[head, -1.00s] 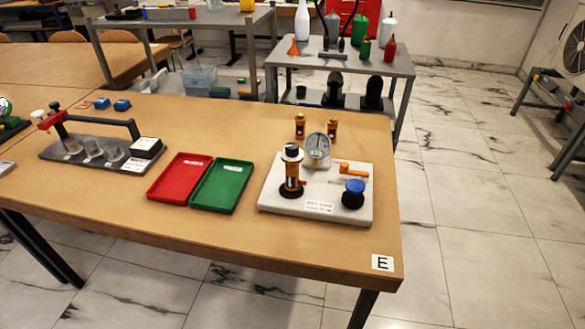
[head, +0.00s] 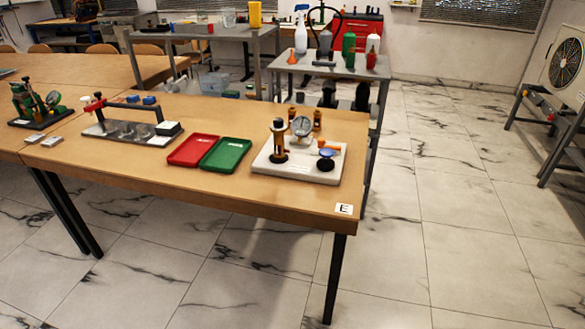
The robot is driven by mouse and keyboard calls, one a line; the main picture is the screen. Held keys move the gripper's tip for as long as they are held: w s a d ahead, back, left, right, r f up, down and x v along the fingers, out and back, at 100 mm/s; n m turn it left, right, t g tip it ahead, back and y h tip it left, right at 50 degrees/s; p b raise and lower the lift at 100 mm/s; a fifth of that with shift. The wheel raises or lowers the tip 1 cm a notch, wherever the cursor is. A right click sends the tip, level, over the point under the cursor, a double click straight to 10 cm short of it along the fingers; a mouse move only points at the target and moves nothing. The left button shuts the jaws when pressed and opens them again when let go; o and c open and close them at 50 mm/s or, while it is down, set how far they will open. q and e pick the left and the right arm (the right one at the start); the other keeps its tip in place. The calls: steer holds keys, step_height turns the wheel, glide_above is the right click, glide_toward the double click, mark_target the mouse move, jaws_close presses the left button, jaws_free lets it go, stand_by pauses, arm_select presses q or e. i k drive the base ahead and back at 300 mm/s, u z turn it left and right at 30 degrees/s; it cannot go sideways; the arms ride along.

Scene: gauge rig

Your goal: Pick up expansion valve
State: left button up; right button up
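The gauge rig is a white base plate (head: 300,173) near the right end of the wooden table. It carries a round dial gauge (head: 302,126), an orange lever (head: 329,146) and a blue-topped black knob (head: 326,160). An upright brass and black part (head: 279,142) stands at the plate's left side. Two small brass pieces with dark bands stand behind the gauge, a left one (head: 291,115) and a right one (head: 317,118). I cannot tell for sure which of these brass parts is the expansion valve. Neither of my grippers is in view.
A red tray (head: 190,150) and a green tray (head: 225,155) lie left of the plate. Further left are a grey rig (head: 125,130) and a green device (head: 38,103). A grey table (head: 330,65) with bottles stands behind. The tiled floor in front and right is clear.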

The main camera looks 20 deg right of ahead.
mark_target(279, 150)
steer(key=u, duration=1.15)
steer(key=i, duration=0.7)
steer(key=z, duration=0.55)
